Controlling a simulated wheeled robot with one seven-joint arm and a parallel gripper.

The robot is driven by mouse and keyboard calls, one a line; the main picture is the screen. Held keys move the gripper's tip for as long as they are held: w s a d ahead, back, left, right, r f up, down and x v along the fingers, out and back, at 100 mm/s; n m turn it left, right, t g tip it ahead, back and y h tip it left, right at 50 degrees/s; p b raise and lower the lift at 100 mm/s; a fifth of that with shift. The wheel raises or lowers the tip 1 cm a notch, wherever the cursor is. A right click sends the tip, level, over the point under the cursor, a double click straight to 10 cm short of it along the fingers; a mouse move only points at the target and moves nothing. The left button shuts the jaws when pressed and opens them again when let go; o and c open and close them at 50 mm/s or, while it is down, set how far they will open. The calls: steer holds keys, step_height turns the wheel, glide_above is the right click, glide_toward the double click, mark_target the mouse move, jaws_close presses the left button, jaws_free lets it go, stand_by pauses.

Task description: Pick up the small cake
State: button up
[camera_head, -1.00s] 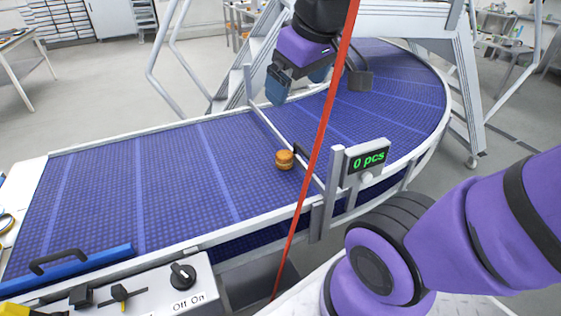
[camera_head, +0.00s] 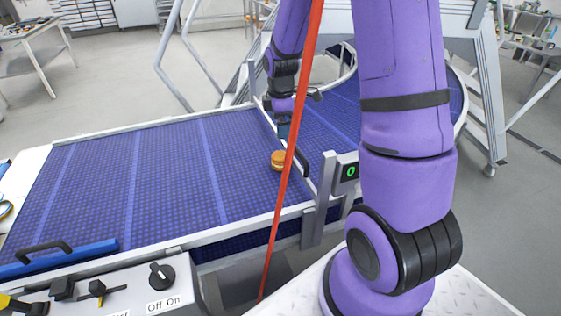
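The small cake (camera_head: 278,160), round and golden brown with a paler band, sits on the blue conveyor belt (camera_head: 165,175) near its right end, by a thin rail. My gripper (camera_head: 283,128) points down just behind and above the cake, close to the rail. Its fingers are small and partly hidden, so I cannot tell whether they are open. It appears apart from the cake.
A red cable or rod (camera_head: 293,150) crosses the view in front of the belt's right part. A counter display (camera_head: 350,172) stands at the right, partly behind my arm. A blue bar with a handle (camera_head: 60,258) lies at the left front. A control box (camera_head: 120,292) has an Off/On knob.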

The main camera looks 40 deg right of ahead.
mark_target(280, 155)
steer(key=shift+n, duration=0.7)
steer(key=f, duration=0.3)
steer(key=d+f, duration=0.1)
steer(key=f, duration=0.4)
steer(key=shift+w+d+f, duration=0.2)
steer(key=shift+w+f, duration=0.2)
steer(key=shift+w+a+f, duration=0.1)
steer(key=shift+a+f, duration=0.05)
steer(key=shift+f, duration=1.5)
steer(key=shift+a+f, duration=0.15)
steer(key=shift+f, duration=1.45)
steer(key=c, duration=0.8)
